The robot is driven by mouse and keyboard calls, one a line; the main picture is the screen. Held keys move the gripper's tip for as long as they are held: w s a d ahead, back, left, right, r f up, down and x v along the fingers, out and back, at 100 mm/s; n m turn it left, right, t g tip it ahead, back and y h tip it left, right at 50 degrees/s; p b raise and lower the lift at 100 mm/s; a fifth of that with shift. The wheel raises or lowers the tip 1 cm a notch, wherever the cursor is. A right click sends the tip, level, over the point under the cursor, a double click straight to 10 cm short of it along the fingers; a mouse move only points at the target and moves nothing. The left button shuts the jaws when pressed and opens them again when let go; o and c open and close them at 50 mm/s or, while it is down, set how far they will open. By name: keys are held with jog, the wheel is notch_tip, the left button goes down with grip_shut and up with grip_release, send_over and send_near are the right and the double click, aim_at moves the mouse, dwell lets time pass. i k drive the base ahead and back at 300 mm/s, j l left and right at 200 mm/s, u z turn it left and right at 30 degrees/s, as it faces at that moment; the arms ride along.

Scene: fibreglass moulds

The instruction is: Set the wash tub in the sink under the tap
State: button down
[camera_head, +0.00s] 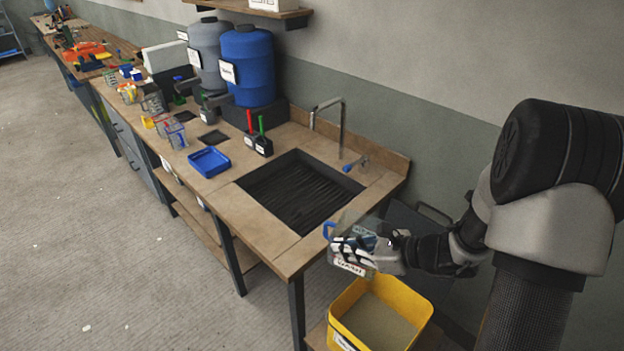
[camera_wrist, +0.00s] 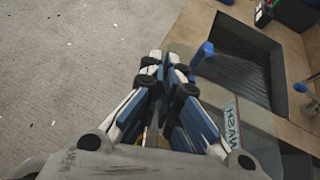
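The wash tub (camera_head: 352,267) is see-through, with a label and a blue handle, and is off the bench at its right front corner. In the wrist view its label (camera_wrist: 234,128) lies right of the fingers. My gripper (camera_head: 352,246) is at the tub, its fingers drawn together, apparently on the tub's near wall; the exact contact is hidden. The fingers (camera_wrist: 170,68) also fill the middle of the wrist view. The dark, ribbed sink (camera_head: 300,193) is empty, left of and beyond the tub. The tap (camera_head: 329,112) stands at its back edge.
A yellow bin (camera_head: 424,318) stands below my gripper. A blue tray (camera_head: 209,161) and a dark holder with red and green handles (camera_head: 264,146) sit left of the sink. Blue and grey barrels (camera_head: 249,68) stand behind. The wooden bench rim (camera_head: 262,228) borders the sink.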

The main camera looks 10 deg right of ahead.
aim_at(311, 185)
jog(key=i+j+z, duration=0.1)
jog(key=i+j, duration=0.15)
jog(key=i+j+z, duration=0.15)
jog(key=j, duration=0.25)
jog(key=i+j+z, duration=0.1)
jog(key=i+j, duration=0.2)
jog(key=i+j+z, duration=0.1)
jog(key=j, duration=0.35)
jog(key=i+j+z, duration=0.15)
jog(key=i+j, duration=0.5)
jog(key=j, duration=0.1)
